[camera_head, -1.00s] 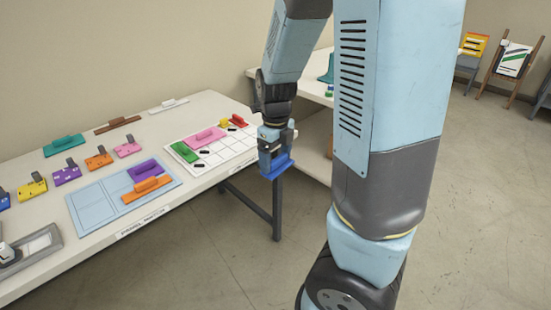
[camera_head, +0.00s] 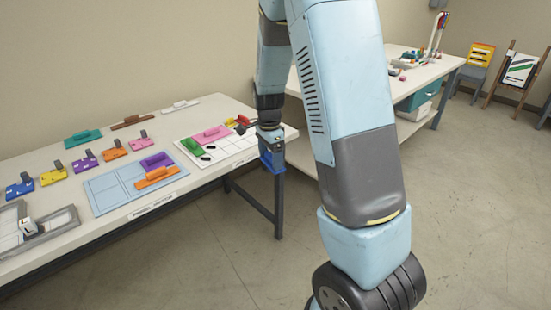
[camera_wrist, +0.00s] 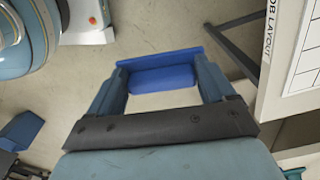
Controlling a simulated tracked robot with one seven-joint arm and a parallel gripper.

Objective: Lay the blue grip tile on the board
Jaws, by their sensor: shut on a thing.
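My gripper (camera_head: 270,143) is shut on the blue grip tile (camera_head: 272,160), beyond the front edge of the table at its right end. In the wrist view the blue tile (camera_wrist: 163,78) spans between the two fingers, with bare floor behind it. The white gridded board (camera_head: 236,145) lies on the table, left of my gripper in the head view. It holds a pink tile (camera_head: 211,133), a green tile (camera_head: 192,146) and small red and dark pieces. In the wrist view the board's edge (camera_wrist: 291,67) shows at the right, apart from the tile. My gripper hides part of the table corner.
A blue panel (camera_head: 106,198) with a purple tile (camera_head: 155,160) and an orange tile (camera_head: 156,178) lies left of the board. Several colored tiles stand behind it. A second table (camera_head: 423,77) is at the back right. The floor in front is clear.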

